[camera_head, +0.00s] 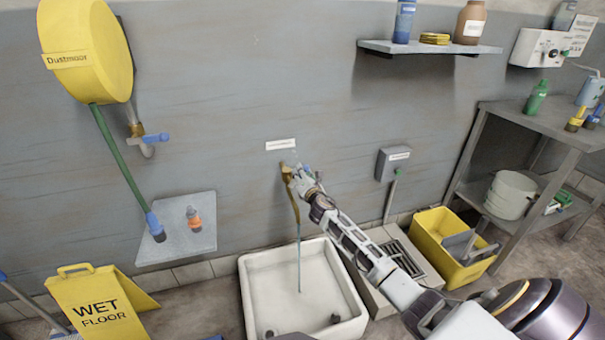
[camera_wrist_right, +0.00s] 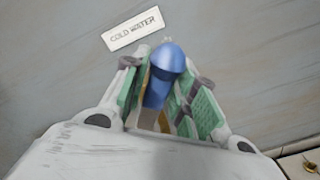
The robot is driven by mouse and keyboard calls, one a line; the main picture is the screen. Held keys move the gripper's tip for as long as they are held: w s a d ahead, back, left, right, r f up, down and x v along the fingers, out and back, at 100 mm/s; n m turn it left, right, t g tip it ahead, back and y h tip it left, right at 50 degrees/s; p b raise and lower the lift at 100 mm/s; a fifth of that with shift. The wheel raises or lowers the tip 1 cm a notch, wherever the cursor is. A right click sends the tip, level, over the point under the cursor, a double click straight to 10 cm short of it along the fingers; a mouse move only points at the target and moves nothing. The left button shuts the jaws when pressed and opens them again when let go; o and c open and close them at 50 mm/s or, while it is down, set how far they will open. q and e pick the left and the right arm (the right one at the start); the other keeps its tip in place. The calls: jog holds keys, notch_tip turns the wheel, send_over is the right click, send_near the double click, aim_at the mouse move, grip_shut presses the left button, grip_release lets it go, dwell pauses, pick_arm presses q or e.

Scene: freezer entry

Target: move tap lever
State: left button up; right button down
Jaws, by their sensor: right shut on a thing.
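The brass tap (camera_head: 291,186) sits on the wall above a white sink (camera_head: 247,290), in the head view. A thin stream of water (camera_head: 299,250) falls from it into the sink. The blue tap lever (camera_wrist_right: 160,82) lies between the green-padded fingers of my right gripper (camera_wrist_right: 170,98) in the right wrist view. In the head view my right gripper (camera_head: 303,176) is at the tap, shut on the lever and hiding most of it. My left gripper is not in view.
A "COLD WATER" label (camera_wrist_right: 134,29) is on the wall just above the lever. A second tap with a blue lever (camera_head: 155,138) is at left below a yellow hose reel (camera_head: 85,45). A yellow wet floor sign (camera_head: 98,305) and a yellow bucket (camera_head: 437,235) flank the sink area.

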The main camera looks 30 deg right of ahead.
jog(key=c, duration=1.1)
grip_release()
jog(key=v, duration=1.2)
jog(key=shift+f, duration=0.1)
dwell(0.6)
